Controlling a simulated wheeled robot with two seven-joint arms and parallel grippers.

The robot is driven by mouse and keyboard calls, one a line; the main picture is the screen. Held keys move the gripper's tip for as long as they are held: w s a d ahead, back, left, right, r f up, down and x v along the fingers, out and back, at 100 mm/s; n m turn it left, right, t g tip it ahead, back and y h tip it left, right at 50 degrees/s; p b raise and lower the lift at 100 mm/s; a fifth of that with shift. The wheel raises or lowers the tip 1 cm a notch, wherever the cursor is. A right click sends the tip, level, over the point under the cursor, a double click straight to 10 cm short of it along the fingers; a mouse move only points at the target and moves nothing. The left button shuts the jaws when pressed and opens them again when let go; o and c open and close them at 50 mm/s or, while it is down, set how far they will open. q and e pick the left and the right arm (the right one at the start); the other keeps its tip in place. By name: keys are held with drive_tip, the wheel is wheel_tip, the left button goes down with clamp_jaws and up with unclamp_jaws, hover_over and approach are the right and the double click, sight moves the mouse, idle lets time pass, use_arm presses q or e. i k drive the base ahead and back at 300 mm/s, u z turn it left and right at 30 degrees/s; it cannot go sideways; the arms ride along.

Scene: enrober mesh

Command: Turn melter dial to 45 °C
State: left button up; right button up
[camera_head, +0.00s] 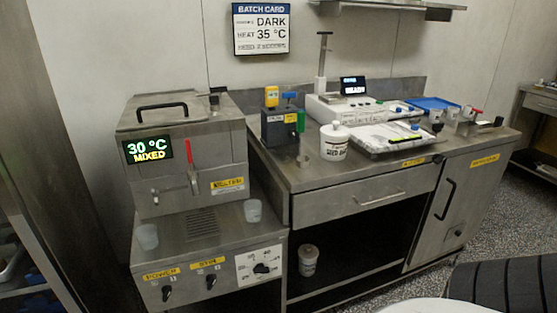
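The melter (186,155) is a steel box at the left with a black lid handle. Its display (148,150) reads "30 °C MIXED". A red-handled lever and a tap are on its front. Below it, on the lower steel cabinet front, the melter dial (262,268) is a black knob on a white scale plate. The scale numbers are too small to read surely, and I cannot tell the knob's exact setting. Neither of my grippers shows, and nothing touches the dial.
Two switches (167,293) labelled power and stir sit left of the dial. Two clear cups (148,236) (254,210) stand on the ledge above. The batch card (262,28) reads "DARK", "HEAT 35 °C". A steel bench (330,180) with a tub and instruments is at right.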

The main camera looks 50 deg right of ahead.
sight(260, 269)
drive_tip(key=z, duration=0.55)
drive_tip(key=k, duration=1.25)
drive_tip(key=z, duration=0.7)
drive_tip(key=i, duration=0.6)
drive_tip(key=z, duration=0.3)
